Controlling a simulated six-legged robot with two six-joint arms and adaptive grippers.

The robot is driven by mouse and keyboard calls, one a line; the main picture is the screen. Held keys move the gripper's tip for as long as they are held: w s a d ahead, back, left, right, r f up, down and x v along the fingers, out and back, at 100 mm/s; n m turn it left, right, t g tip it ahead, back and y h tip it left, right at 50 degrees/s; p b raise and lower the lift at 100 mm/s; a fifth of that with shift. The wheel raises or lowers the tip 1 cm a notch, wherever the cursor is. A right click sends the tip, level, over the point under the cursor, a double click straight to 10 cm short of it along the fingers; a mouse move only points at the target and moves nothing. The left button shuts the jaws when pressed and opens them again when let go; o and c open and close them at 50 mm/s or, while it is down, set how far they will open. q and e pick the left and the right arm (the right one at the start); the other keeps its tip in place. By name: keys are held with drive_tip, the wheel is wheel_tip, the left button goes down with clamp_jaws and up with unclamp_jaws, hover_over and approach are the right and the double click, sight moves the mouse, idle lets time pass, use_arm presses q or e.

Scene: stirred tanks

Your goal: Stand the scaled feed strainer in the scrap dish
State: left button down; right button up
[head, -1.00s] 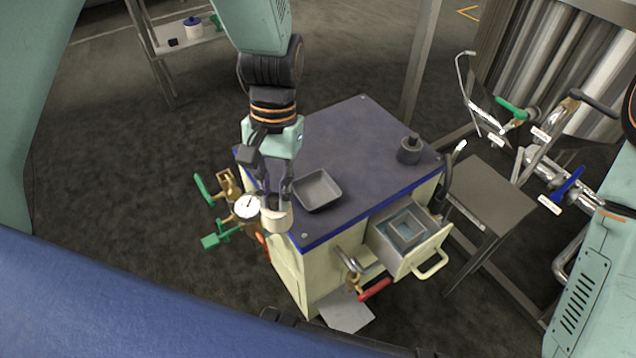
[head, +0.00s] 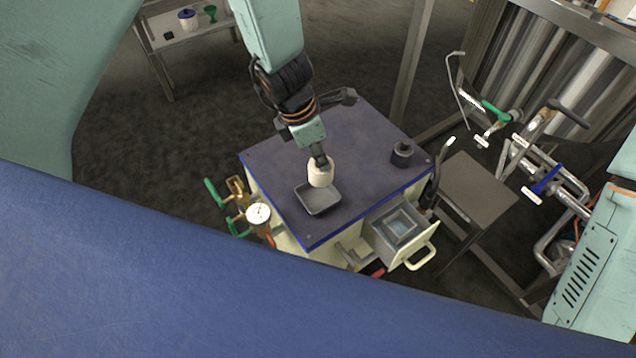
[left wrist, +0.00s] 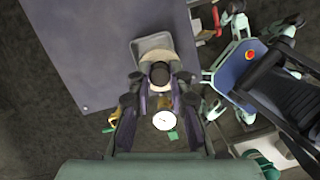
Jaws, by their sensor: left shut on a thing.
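The feed strainer (head: 321,174) is a cream, short cylinder with a dark upper part. My left gripper (head: 319,156) is shut on its dark upper part and holds it upright. The strainer shows in the left wrist view as a dark round top (left wrist: 160,74) between the fingers. The scrap dish (head: 317,201) is a shallow, grey square tray on the dark cabinet top. The strainer appears over the dish's far part; I cannot tell whether its bottom touches the dish. The dish also shows in the left wrist view (left wrist: 150,42). My right gripper is not in view.
A dark weight-like object (head: 402,154) stands at the right of the cabinet top (head: 365,135). An open drawer (head: 398,228) juts out at the front right. A pressure gauge (head: 258,214) and green-handled valves are at the left side.

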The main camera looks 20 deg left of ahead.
sight(314, 162)
use_arm(q)
drive_tip(key=n, duration=0.2)
drive_tip(key=a+n, duration=0.1)
drive_tip(key=shift+w+r+t+y+p, duration=0.2)
drive_tip(key=shift+w+t+y+p, duration=0.1)
drive_tip(key=shift+w+p, duration=0.1)
drive_tip(key=shift+f, duration=0.3)
wheel_tip(314, 162, down, 5)
drive_tip(key=b, duration=0.3)
drive_tip(key=b+x, duration=0.2)
drive_tip(key=x, duration=0.1)
drive_tip(key=shift+s+a+f, duration=0.15)
drive_tip(key=shift+s+f, duration=0.2)
drive_tip(key=shift+w+f+b, duration=0.1)
drive_tip(key=shift+f+b, duration=0.2)
drive_tip(key=shift+f, duration=0.2)
drive_tip(key=shift+r, duration=0.1)
